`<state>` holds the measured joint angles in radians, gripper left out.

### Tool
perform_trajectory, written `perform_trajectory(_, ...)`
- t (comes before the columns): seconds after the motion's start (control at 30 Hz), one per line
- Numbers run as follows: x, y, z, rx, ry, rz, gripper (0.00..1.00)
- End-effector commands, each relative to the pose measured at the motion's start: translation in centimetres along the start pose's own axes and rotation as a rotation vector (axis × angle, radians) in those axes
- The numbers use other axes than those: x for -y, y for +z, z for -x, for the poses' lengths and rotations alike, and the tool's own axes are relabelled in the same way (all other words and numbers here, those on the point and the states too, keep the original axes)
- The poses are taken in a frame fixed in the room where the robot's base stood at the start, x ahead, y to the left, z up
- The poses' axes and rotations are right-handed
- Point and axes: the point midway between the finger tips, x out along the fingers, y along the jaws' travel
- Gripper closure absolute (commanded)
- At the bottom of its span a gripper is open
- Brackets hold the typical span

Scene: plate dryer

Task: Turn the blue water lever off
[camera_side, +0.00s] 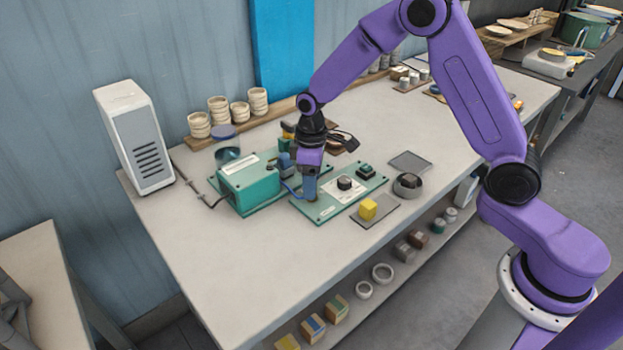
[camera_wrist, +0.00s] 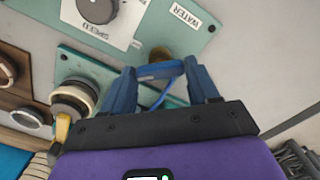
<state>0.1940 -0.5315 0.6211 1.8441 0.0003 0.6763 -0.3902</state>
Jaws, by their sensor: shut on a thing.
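In the wrist view, the blue water lever (camera_wrist: 160,70) lies crosswise between the two blue fingers of my gripper (camera_wrist: 161,77), which is shut on it. A brass-coloured part shows just beyond the lever, near the green panel (camera_wrist: 207,38) with a "WATER" label (camera_wrist: 184,15). In the side view, my gripper (camera_side: 310,186) points down at the left end of the green panel (camera_side: 325,208), and its fingers hide the lever there.
A teal box (camera_side: 249,186) stands left of my gripper, with a blue tube between them. The panel also carries a black speed knob (camera_side: 345,183). A yellow block (camera_side: 367,209) and a grey bowl (camera_side: 407,184) are to the right. The table's front left is clear.

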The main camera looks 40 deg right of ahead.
Motion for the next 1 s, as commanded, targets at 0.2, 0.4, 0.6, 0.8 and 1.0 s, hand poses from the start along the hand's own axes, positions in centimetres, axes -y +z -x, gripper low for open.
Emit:
perform_trajectory(0.2,0.05,-0.02,0.04,0.000,0.000,-0.207,0.71)
perform_trajectory(0.4,0.03,0.01,0.03,0.000,0.000,-0.390,0.71)
perform_trajectory(0.6,0.02,-0.01,0.03,0.000,0.000,-0.545,0.71)
perform_trajectory(0.8,0.01,-0.01,0.02,0.000,0.000,-0.656,0.71)
perform_trajectory(1.0,0.01,0.00,0.02,0.000,0.000,-0.719,0.71)
